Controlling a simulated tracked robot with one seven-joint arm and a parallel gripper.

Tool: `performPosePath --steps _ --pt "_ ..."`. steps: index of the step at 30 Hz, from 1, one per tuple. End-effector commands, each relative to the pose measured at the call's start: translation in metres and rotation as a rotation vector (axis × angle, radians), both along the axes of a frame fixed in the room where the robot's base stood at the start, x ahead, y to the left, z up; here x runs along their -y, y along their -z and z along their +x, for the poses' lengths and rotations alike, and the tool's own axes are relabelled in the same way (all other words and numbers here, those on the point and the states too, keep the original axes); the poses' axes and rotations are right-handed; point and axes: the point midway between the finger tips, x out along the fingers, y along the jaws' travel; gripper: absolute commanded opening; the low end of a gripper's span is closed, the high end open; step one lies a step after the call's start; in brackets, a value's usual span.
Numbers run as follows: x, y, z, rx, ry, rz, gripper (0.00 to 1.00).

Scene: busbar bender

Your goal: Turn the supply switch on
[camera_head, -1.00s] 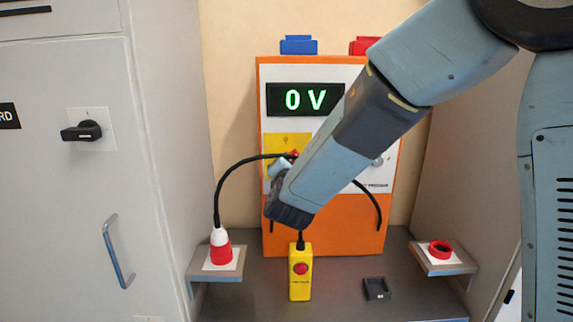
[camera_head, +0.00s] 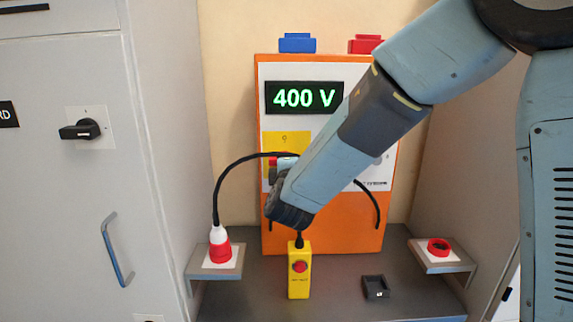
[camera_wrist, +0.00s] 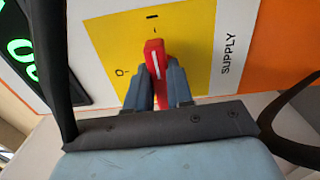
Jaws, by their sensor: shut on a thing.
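The supply switch has a red handle (camera_wrist: 154,55) with a white line, on a yellow plate (camera_wrist: 105,40) beside the word SUPPLY. In the wrist view the handle's line points towards the I mark, with the O mark off to the left. My gripper (camera_wrist: 158,88) is shut on the red handle, a grey finger on each side. In the head view my arm covers most of the switch, and part of the yellow plate (camera_head: 286,139) shows. The display (camera_head: 304,97) on the orange-framed machine (camera_head: 325,225) reads 400 V in green.
A black cable runs from a red and white plug (camera_head: 220,246) on the left shelf to behind my arm. A yellow box with a red button (camera_head: 299,268) and a small black block (camera_head: 376,287) are on the bench. A grey cabinet (camera_head: 70,200) stands left.

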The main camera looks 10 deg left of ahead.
Motion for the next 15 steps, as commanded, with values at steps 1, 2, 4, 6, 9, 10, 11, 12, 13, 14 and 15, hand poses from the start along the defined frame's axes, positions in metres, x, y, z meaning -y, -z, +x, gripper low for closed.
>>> performPosePath --steps 1,2,4,6,9,10,11,12,13,14,15 --pt "0.003 0.0014 0.0022 -0.005 0.007 0.012 0.0" --pt "0.0031 0.0016 0.0022 -0.007 0.007 0.018 0.0" --pt "0.0032 0.0018 0.0022 -0.01 0.007 0.029 0.0" --pt "0.0033 0.0021 0.0022 -0.012 0.007 0.038 0.0" --pt "0.0035 0.0023 0.0022 -0.014 0.008 0.044 0.0" --pt "0.0035 0.0024 0.0022 -0.015 0.008 0.045 0.0" --pt "0.0036 0.0025 0.0022 -0.015 0.008 0.045 0.0" --pt "0.0036 0.0026 0.0022 -0.015 0.008 0.045 0.0" --pt "0.0036 0.0026 0.0022 -0.015 0.008 0.045 0.0" --pt "0.0036 0.0027 0.0022 -0.016 0.008 0.045 0.0" --pt "0.0037 0.0028 0.0022 -0.016 0.008 0.045 0.0"
